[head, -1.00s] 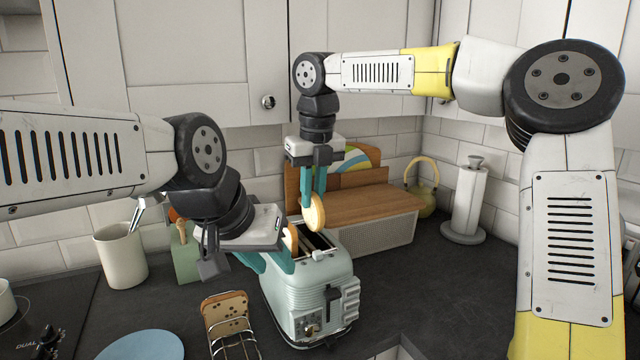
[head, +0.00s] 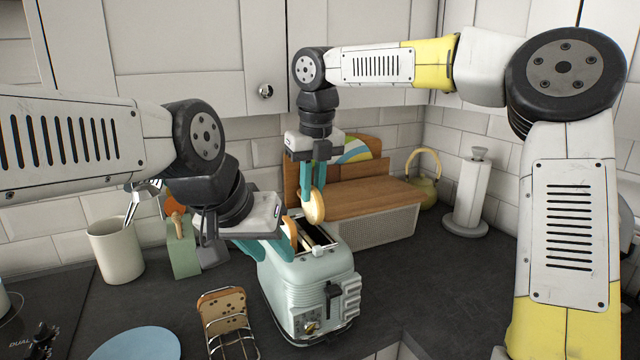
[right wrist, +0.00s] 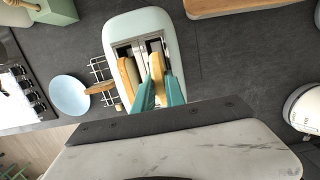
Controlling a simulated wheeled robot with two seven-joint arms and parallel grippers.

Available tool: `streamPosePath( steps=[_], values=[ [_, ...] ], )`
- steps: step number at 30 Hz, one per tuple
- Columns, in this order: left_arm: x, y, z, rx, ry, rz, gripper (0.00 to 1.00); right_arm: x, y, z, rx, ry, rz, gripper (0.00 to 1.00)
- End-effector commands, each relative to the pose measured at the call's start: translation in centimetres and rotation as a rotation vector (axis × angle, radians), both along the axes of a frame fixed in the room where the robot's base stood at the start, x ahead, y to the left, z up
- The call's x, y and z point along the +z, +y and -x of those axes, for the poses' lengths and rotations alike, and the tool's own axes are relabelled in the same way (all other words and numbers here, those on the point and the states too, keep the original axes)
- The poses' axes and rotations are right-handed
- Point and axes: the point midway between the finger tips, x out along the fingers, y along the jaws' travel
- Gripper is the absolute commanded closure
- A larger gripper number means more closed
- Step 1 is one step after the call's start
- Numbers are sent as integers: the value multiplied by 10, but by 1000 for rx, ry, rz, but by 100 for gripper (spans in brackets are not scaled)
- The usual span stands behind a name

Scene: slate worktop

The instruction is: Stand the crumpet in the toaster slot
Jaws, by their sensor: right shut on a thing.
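The crumpet (head: 314,207) is pale tan and round. My right gripper (head: 313,188) is shut on it and holds it on edge just above the toaster. In the right wrist view the crumpet (right wrist: 156,66) lies between the fingertips, over the right-hand slot. The mint-green toaster (head: 305,280) stands on the worktop, with its lever facing me. A bread piece (right wrist: 127,78) stands in its left-hand slot. My left gripper (head: 270,250) looks open and empty, in front of the toaster's left side, hiding part of it.
A wire rack with a bread slice (head: 222,308) stands left of the toaster, near a blue plate (head: 140,345). A wooden-lidded bread bin (head: 375,230) is behind it. A utensil crock (head: 117,250) is at the left. The worktop right of the toaster is clear.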

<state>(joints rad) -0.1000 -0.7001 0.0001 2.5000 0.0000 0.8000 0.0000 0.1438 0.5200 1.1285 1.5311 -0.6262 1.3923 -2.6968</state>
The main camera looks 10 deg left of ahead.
Motion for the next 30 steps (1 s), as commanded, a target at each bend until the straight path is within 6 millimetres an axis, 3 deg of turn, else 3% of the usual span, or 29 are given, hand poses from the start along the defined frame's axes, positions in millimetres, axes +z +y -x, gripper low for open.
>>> streamPosePath(
  steps=[12, 27, 28, 30],
  values=[
    [0, 0, 0, 0, 0, 0, 64, -38, 0, 1, 3, 4, 2, 100],
    [0, 0, 0, 0, 0, 0, 64, -45, 1, 1, 4, 2, 0, 100],
    [0, 0, 0, 0, 0, 0, 64, -45, 1, 1, 4, 2, 0, 79],
    [0, 0, 0, 0, 0, 0, 64, -45, 1, 1, 4, 2, 0, 65]
  ],
)
